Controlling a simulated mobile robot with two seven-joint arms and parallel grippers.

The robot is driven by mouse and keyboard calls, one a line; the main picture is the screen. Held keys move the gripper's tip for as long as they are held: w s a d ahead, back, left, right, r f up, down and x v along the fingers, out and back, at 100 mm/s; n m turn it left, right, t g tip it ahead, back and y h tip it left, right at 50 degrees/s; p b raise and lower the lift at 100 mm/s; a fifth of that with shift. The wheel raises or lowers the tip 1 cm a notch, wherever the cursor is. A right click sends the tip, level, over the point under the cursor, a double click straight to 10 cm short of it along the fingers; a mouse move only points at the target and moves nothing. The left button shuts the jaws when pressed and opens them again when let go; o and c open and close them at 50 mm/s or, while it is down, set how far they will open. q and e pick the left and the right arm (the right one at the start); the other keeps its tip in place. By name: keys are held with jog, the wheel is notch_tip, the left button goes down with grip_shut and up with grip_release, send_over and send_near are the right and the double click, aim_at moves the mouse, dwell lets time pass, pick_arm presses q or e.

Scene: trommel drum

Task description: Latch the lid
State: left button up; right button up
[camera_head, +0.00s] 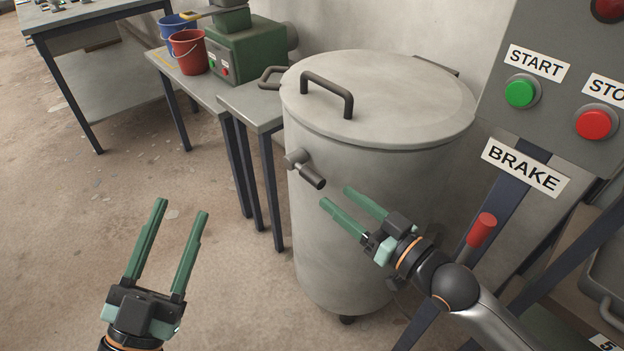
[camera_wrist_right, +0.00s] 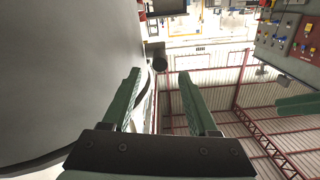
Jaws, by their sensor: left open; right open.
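The grey drum (camera_head: 340,240) stands upright at the centre, and its round lid (camera_head: 400,90) lies down on the rim with a dark bar handle (camera_head: 328,92) on top. The latch (camera_head: 306,170), a stub with a dark grip, sticks out from the drum's side below the lid edge. My right gripper (camera_head: 336,197) is open and empty, its fingertips just below and right of the latch grip. In the right wrist view, a dark round end, likely the latch grip (camera_wrist_right: 157,56), shows beyond the open fingers (camera_wrist_right: 160,72). My left gripper (camera_head: 182,207) is open and empty over the floor.
A control panel (camera_head: 560,60) with START and STOP buttons stands at right, above a red-tipped brake lever (camera_head: 482,229). Workbenches with a red bucket (camera_head: 188,51), a blue bucket (camera_head: 172,28) and a green machine (camera_head: 245,55) stand behind left. Floor at left is clear.

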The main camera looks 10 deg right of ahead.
aim_at(312, 175)
jog(key=b+x, duration=0.1)
jog(key=x, duration=0.6)
jog(key=shift+w+a, duration=0.2)
jog(key=shift+w, duration=0.1)
pick_arm(q)
jog(key=s+r+m+h, duration=0.4)
jog(key=r+h, duration=0.1)
jog(key=shift+s+d+r+m+t+h+b, duration=0.3)
jog(key=shift+s+d+r+h, duration=0.05)
jog(key=shift+d+h, duration=0.1)
pick_arm(e)
jog(key=shift+w+a, duration=0.25)
jog(key=shift+w, duration=0.05)
grip_shut()
